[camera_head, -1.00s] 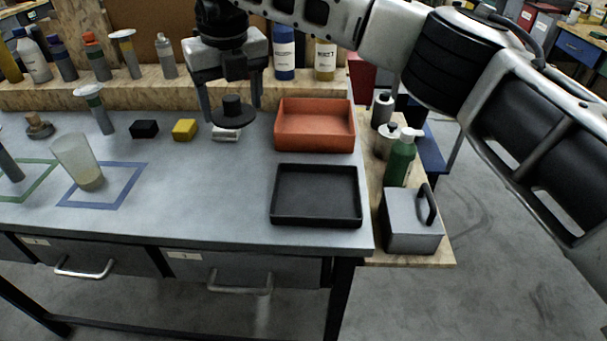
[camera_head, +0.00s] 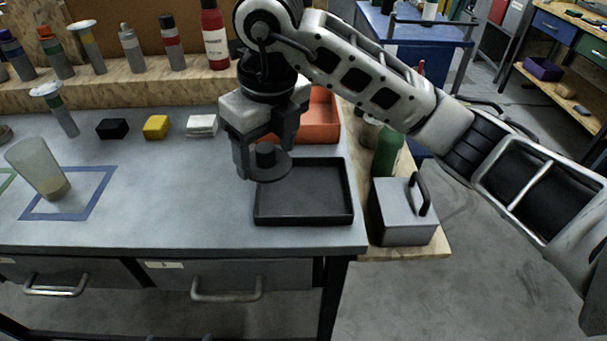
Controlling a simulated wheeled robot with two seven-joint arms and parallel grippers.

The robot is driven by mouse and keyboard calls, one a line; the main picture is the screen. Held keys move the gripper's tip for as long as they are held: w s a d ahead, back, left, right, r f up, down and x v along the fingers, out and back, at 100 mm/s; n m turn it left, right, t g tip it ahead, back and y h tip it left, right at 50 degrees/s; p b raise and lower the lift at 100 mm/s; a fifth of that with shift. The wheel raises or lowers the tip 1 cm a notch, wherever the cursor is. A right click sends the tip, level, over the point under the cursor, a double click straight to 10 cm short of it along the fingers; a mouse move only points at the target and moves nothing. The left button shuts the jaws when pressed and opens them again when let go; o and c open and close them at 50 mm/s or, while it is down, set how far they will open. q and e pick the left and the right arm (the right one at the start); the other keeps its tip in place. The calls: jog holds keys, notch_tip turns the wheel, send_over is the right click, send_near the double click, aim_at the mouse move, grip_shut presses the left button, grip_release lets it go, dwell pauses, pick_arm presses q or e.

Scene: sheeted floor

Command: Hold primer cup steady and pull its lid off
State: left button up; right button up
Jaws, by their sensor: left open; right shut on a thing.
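The primer cup (camera_head: 36,168) is a translucent, open-topped cup with some tan content at its bottom. It stands in the blue square outline (camera_head: 95,191) at the left. My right gripper (camera_head: 263,152) is shut on the knob of a dark round lid (camera_head: 272,172). It holds the lid level over the back left part of the black tray (camera_head: 303,218), well apart from the cup. The lid appears to hang above the tray; the exact gap is hard to tell. My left gripper is out of view.
An orange bin (camera_head: 321,118) sits behind the black tray, partly hidden by my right gripper. Black (camera_head: 112,128), yellow (camera_head: 156,127) and white (camera_head: 201,125) blocks line the back. A grey handled box (camera_head: 401,212) stands at the right. The bench between cup and tray is clear.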

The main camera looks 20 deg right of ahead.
jog(key=d+f, duration=0.2)
jog(key=w+d+f, duration=0.1)
jog(key=d+f, duration=0.1)
jog(key=w+d+f, duration=0.1)
jog(key=d+f, duration=0.1)
jog(key=shift+w+f+p, duration=0.1)
jog(key=shift+w+p, duration=0.15)
jog(key=shift+p, duration=0.05)
jog(key=f, duration=0.3)
jog(key=shift+d+f+p, duration=0.1)
jog(key=shift+d+p, duration=0.15)
jog(key=shift+p, duration=0.1)
jog(key=shift+w+f, duration=0.1)
jog(key=shift+f, duration=0.15)
jog(key=shift+f, duration=0.2)
jog(key=o, duration=1.1)
jog(key=shift+r, duration=0.1)
jog(key=shift+r, duration=0.1)
